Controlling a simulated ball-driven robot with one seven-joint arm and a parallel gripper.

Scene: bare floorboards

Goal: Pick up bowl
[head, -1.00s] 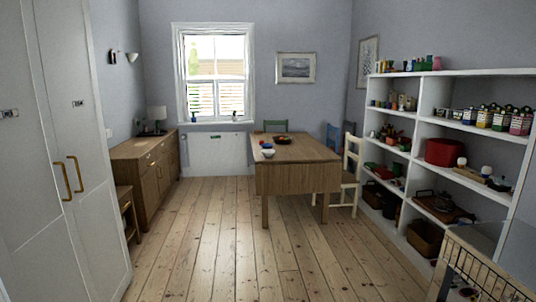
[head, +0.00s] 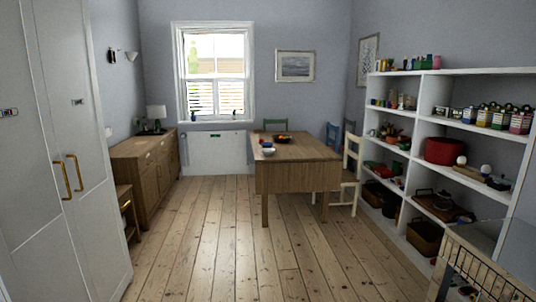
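A small white bowl (head: 268,152) sits on the near left part of the wooden dining table (head: 290,174), across the room. A small red and blue item (head: 266,144) is just behind it. A darker bowl (head: 283,138) with orange or red contents stands farther back on the same table. My gripper is not in view.
Bare floorboards (head: 215,235) are clear up to the table. A wooden sideboard (head: 150,170) and a white cupboard (head: 60,160) line the left. White shelves (head: 430,150) with jars and pots line the right. A cream chair (head: 351,172) stands at the table's right.

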